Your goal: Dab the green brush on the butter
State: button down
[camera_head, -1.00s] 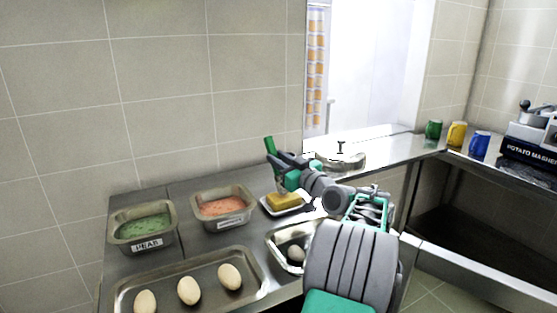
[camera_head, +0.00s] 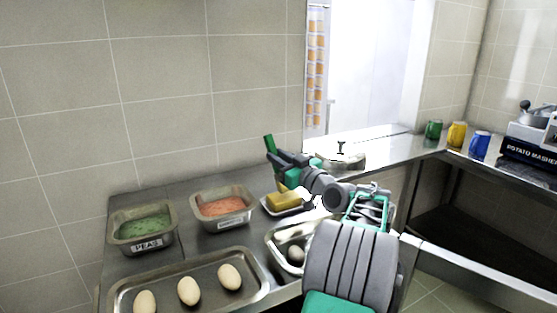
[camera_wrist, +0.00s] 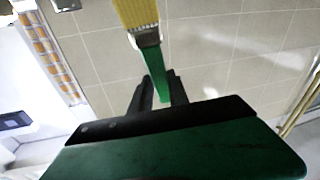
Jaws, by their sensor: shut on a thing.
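My gripper (camera_head: 277,160) is shut on the green brush. The brush's green handle (camera_head: 268,143) sticks up above my fingers in the head view. In the wrist view the green handle (camera_wrist: 156,75) lies between my fingertips (camera_wrist: 160,85), with a metal collar and yellow bristles beyond it. The brush's lower end is just over the back left part of the butter. I cannot tell whether the bristles touch it.
A tray labelled PEAS (camera_head: 143,230) and a tray of orange food (camera_head: 222,209) stand left of the butter. A long tray (camera_head: 262,284) with several eggs is in front. A small metal pan (camera_head: 275,238) holds another egg. Several coloured mugs (camera_head: 457,134) stand far right.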

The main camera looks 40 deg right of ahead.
jog(key=shift+r+p, duration=0.9)
jog(key=shift+r, duration=2.1)
